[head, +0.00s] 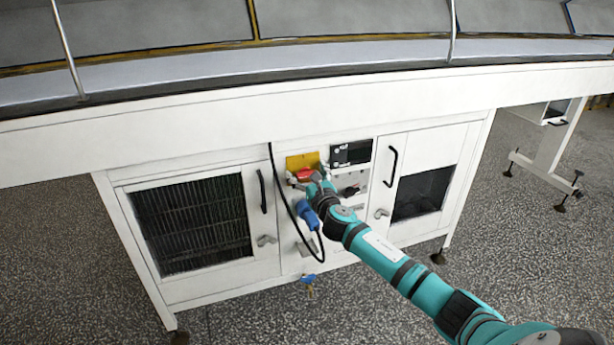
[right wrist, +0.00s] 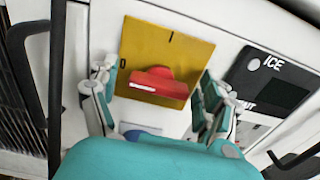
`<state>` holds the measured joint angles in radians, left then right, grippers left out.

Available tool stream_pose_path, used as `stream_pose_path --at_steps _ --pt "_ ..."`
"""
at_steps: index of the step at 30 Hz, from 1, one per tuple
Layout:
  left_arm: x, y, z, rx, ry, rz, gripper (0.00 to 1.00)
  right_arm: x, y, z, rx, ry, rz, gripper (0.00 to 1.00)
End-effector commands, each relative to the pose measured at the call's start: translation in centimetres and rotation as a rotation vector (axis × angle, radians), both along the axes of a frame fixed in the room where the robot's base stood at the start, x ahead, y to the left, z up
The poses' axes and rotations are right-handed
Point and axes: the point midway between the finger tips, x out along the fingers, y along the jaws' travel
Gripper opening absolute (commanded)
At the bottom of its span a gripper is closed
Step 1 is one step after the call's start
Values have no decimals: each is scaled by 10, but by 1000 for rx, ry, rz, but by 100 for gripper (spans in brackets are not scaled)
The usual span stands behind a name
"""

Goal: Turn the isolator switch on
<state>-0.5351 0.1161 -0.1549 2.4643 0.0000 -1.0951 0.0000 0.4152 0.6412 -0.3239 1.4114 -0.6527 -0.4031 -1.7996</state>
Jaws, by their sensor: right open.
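The isolator switch is a yellow plate (head: 297,161) with a red handle (head: 304,175), on the front of the white cabinet. In the right wrist view the yellow plate (right wrist: 190,58) has a short dark mark near its top. The red handle (right wrist: 152,86) lies roughly crosswise, low on the plate. My right gripper (head: 308,178) is at the switch. Its fingers are open, one on each side of the red handle, with a gap to the handle on both sides in the right wrist view (right wrist: 157,82). My left gripper is not in view.
A black display panel (head: 351,153) is right of the switch. A blue plug (head: 308,214) with a black cable (head: 281,190) hangs below left. Door handles (head: 262,191) (head: 390,166) stand out on both sides. A white conveyor frame (head: 250,115) overhangs the cabinet.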

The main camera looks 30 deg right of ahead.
Motion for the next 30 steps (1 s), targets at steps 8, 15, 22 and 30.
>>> stream_pose_path --at_steps 8,15,22,30 --pt "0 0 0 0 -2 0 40 0 0 0 0 0 0 74" --pt "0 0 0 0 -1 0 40 0 0 0 0 0 0 43" --pt "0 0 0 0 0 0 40 0 0 0 1 0 0 24" --pt "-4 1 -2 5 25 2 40 0 0 0 59 -13 0 24"
